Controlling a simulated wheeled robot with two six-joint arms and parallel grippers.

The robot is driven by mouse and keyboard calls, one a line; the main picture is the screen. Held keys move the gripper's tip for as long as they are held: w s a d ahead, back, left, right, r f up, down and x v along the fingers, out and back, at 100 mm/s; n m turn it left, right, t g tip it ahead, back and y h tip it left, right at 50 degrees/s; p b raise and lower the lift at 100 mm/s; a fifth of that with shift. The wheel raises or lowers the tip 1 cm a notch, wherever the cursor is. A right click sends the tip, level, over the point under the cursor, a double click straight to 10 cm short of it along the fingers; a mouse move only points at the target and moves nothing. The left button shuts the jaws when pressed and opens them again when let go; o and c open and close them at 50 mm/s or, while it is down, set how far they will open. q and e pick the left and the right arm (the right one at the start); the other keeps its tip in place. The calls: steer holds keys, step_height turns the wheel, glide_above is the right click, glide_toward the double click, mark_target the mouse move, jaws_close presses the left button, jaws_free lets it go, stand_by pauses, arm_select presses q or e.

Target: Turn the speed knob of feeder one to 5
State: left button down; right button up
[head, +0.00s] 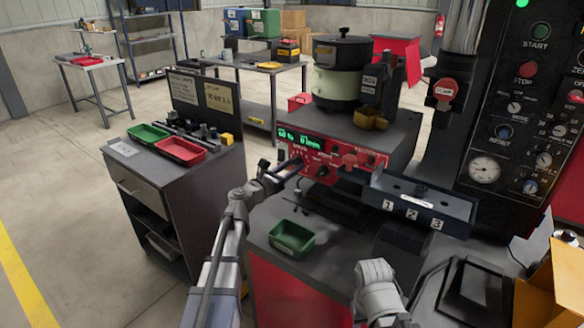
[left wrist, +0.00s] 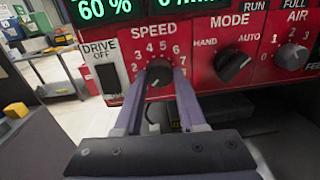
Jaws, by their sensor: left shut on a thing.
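The red control panel of the feeder (head: 335,155) carries a green-lit display that reads 60 % in the left wrist view. Below it is the black speed knob (left wrist: 159,73), ringed by white numbers, with 4 and 5 above it. My left gripper (left wrist: 158,80) has its two fingers on either side of this knob and is shut on it. In the head view my left gripper (head: 288,168) reaches the panel's left part from the front. The knob's pointer is too small to read surely.
The black mode knob (left wrist: 233,65) and the air knob (left wrist: 291,57) sit right of the speed knob; the drive switch (left wrist: 109,77) is left. A green tray (head: 292,240) lies below the panel. A numbered dark rail (head: 415,205) juts out at right.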

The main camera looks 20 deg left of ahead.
arm_select(q)
steer(key=m, duration=0.8)
steer(key=shift+m+p, duration=0.4)
steer(key=m, duration=0.3)
steer(key=shift+d+m+y, duration=0.1)
steer(key=shift+m+y, duration=0.2)
steer(key=m, duration=1)
steer(key=shift+s+y, duration=0.1)
steer(key=shift+y, duration=0.2)
steer(key=m, duration=0.5)
steer(key=shift+d+m, duration=0.1)
steer(key=shift+m, duration=0.3)
steer(key=shift+c, duration=2.4)
jaws_free()
